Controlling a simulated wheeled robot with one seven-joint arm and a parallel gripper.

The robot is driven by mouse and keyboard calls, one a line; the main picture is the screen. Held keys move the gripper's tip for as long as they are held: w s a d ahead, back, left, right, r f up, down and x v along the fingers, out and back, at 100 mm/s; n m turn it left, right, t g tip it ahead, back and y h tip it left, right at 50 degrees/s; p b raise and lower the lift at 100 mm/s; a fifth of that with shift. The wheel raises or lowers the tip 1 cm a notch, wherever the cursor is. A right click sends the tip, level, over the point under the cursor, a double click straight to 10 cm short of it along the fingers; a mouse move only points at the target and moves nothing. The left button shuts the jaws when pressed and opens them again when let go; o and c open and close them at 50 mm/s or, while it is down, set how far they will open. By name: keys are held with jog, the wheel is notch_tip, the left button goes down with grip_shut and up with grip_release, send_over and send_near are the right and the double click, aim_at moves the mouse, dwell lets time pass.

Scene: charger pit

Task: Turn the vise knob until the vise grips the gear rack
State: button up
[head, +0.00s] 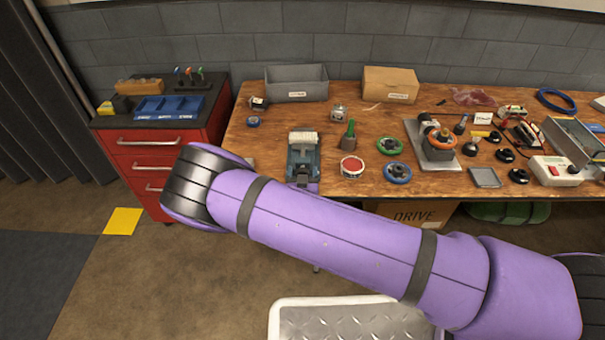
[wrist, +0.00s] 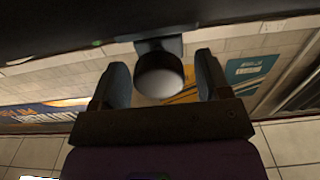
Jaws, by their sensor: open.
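The blue-grey vise (head: 303,166) stands near the front edge of the wooden bench. A pale block that looks like the gear rack (head: 303,138) lies across its top; whether the jaws touch it is too small to tell. In the wrist view, a round knob (wrist: 160,80) with a grey face and dark rim sits on a dark mount. My gripper (wrist: 160,62) is open, with one finger on each side of the knob and a visible gap on both sides. In the head view my purple arm hides the knob and most of my gripper.
A green-handled tool (head: 349,137), a red-topped round tin (head: 351,166) and colored rings stand right of the vise. A grey bin (head: 297,85) and cardboard box (head: 390,84) are behind. A red drawer cabinet (head: 165,150) stands left. A cardboard box (head: 412,214) sits under the bench.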

jog(key=c, duration=0.9)
jog(key=shift+m, duration=0.4)
